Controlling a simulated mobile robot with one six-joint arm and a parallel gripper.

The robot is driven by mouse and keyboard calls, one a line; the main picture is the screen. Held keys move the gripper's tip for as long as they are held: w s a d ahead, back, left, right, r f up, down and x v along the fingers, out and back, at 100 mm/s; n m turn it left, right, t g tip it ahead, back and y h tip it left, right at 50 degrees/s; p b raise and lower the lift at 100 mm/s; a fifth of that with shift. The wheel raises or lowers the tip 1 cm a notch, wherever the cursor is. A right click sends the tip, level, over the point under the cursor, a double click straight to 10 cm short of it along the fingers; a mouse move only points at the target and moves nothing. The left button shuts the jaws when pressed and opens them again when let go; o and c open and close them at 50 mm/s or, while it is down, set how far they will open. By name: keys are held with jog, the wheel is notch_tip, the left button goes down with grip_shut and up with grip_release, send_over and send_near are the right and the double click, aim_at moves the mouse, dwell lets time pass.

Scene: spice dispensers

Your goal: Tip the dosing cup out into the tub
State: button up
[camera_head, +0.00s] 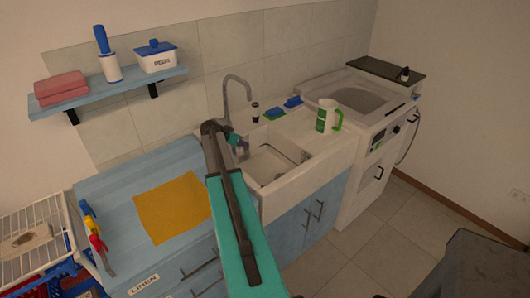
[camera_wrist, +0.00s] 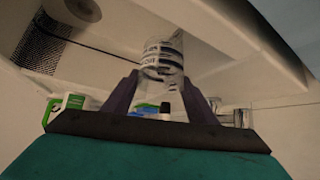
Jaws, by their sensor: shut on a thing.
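My gripper (camera_wrist: 163,95) is shut on a clear cup with black markings (camera_wrist: 163,58), which stands out between its dark fingers in the wrist view. Whether anything is in the cup I cannot tell. In the head view my teal arm reaches up to the sink, and my gripper (camera_head: 235,141) is at the left side of the white sink basin (camera_head: 297,178); the cup is too small there to make out clearly.
A tap (camera_head: 238,90) rises behind the sink, close to my gripper. A white and green jug (camera_head: 326,117), blue and green sponges (camera_head: 276,114) and a small dark bottle (camera_head: 255,111) stand around the basin. A yellow cloth (camera_head: 171,207) lies on the blue counter.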

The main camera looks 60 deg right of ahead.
jog(key=shift+r+p, duration=0.3)
jog(key=shift+r, duration=2.05)
jog(key=shift+s, duration=0.15)
